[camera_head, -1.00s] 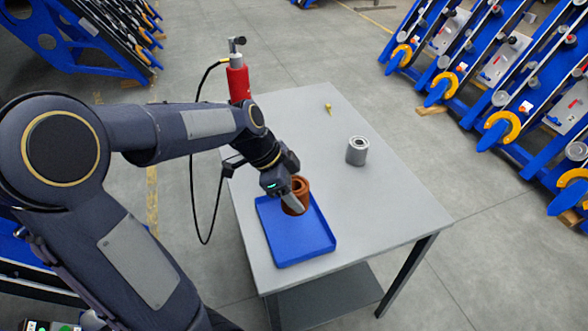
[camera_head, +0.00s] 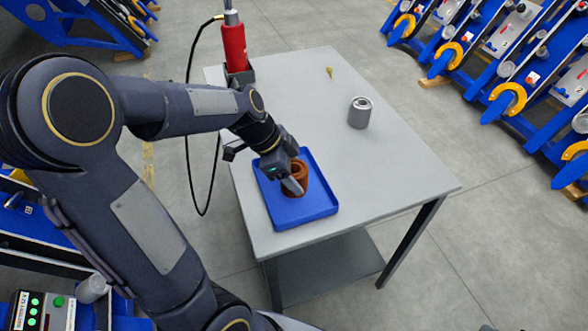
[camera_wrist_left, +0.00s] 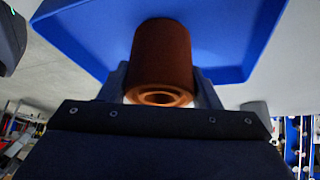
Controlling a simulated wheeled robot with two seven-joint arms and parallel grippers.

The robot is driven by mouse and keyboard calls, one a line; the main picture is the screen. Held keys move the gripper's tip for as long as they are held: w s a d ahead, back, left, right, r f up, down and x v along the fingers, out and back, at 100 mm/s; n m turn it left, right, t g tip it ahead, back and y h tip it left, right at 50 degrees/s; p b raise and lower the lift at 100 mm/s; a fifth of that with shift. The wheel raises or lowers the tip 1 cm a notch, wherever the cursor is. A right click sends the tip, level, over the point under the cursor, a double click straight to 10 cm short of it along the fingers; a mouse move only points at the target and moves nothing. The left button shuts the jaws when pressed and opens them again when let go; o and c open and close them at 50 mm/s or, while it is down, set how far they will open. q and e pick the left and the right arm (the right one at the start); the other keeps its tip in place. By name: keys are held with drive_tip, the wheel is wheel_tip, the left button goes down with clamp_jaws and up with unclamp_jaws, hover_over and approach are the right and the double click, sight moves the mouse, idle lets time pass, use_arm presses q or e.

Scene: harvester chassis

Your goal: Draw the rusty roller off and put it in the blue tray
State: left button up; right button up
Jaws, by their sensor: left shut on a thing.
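The rusty roller (camera_head: 299,174) is a short brown-orange hollow cylinder. It stands about upright at the blue tray (camera_head: 304,211), inside its outline in the head view. My left gripper (camera_head: 294,184) is shut on the roller from the left. In the left wrist view the roller (camera_wrist_left: 161,65) sits between the fingers, with the blue tray (camera_wrist_left: 225,35) behind it. I cannot tell whether the roller's base touches the tray floor. My right gripper is not in view.
The tray lies on a grey table (camera_head: 400,178). A grey metal roller (camera_head: 360,113) stands on the table to the right, and a small yellowish object (camera_head: 330,72) lies farther back. A red cylinder tool (camera_head: 234,48) with a black hose stands at the table's far left edge.

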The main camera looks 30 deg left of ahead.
use_arm(q)
drive_tip(key=shift+f, duration=0.1)
drive_tip(key=o, duration=1.5)
drive_tip(key=shift+c, duration=0.2)
drive_tip(key=p+v, duration=0.1)
drive_tip(key=v, duration=0.6)
drive_tip(key=shift+a+r, duration=0.2)
drive_tip(key=shift+r, duration=0.1)
drive_tip(key=shift+s, duration=0.15)
drive_tip(key=s+d+r+n+t+p, duration=0.1)
drive_tip(key=s+d+r+n+p, duration=0.1)
drive_tip(key=s+n+p, duration=0.1)
drive_tip(key=s+d+r+n+t+p, duration=0.1)
drive_tip(key=s+d+r+n+p, duration=0.1)
drive_tip(key=s+n, duration=0.4)
drive_tip(key=s+d+r+n+y+p, duration=0.1)
drive_tip(key=s+d+r+n+p, duration=0.2)
drive_tip(key=s, duration=0.3)
drive_tip(key=shift+r+n+t+p, duration=0.4)
drive_tip(key=shift+r+n+p, duration=0.4)
drive_tip(key=shift+n, duration=0.1)
